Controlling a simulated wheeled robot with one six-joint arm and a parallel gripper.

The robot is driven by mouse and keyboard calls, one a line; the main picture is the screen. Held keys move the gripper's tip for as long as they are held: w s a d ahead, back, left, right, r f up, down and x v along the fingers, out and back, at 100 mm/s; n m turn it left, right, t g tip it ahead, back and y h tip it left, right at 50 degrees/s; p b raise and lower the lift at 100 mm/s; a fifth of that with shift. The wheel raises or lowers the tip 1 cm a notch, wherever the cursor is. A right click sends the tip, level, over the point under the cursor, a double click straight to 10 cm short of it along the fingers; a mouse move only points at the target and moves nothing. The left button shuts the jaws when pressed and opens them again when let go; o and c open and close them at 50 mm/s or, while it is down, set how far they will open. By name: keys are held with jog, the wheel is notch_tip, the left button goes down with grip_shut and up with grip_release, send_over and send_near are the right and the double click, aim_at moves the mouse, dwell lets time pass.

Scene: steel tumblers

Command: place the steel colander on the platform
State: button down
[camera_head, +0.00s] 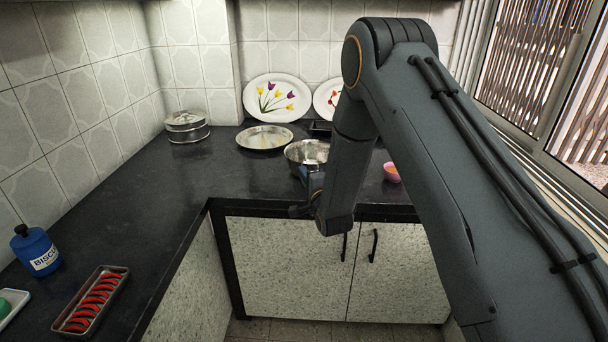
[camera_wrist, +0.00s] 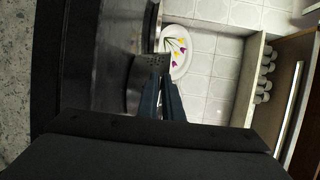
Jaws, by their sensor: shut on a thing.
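The steel colander (camera_head: 307,152) is a round, shiny bowl at the back of the dark counter, left of my forearm. In the wrist view its perforated steel wall (camera_wrist: 150,63) shows right at the fingertips. My gripper (camera_head: 311,183) is at the colander's near side, partly hidden by my arm; in the wrist view its two dark fingers (camera_wrist: 162,80) are closed on the colander's edge. Whether the colander touches the counter cannot be told. A shallow round steel dish (camera_head: 264,137) lies just left of it. I cannot clearly identify the platform; a low round steel piece (camera_head: 187,127) stands in the back left corner.
Two decorated plates, one with tulips (camera_head: 276,97) and one partly hidden (camera_head: 328,98), lean on the back wall. A blue jar (camera_head: 36,250) and a tray of red peppers (camera_head: 91,300) stand front left. The left counter's middle is clear.

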jog(key=c, duration=1.9)
grip_release()
jog(key=f+b+v, duration=0.1)
jog(key=b+v, duration=0.2)
jog(key=v, duration=0.9)
jog(key=s+d+n+g+h, duration=0.4)
jog(key=s+d+n+g, duration=0.3)
jog(key=d, duration=0.4)
jog(key=s+d+r+n+g, duration=0.1)
jog(key=s+d+n+g, duration=0.1)
jog(key=s, duration=0.6)
jog(key=s+d+r+n+g+h, duration=0.1)
jog(key=s+d+n+g, duration=0.1)
jog(key=s, duration=0.5)
jog(key=s+d+r+n+g, duration=0.1)
jog(key=s+d+n+g, duration=0.2)
jog(key=s+g, duration=0.2)
jog(key=shift+s+r+h, duration=0.15)
jog(key=shift+s, duration=0.75)
jog(key=shift+s+r+h, duration=0.15)
jog(key=shift+s, duration=0.8)
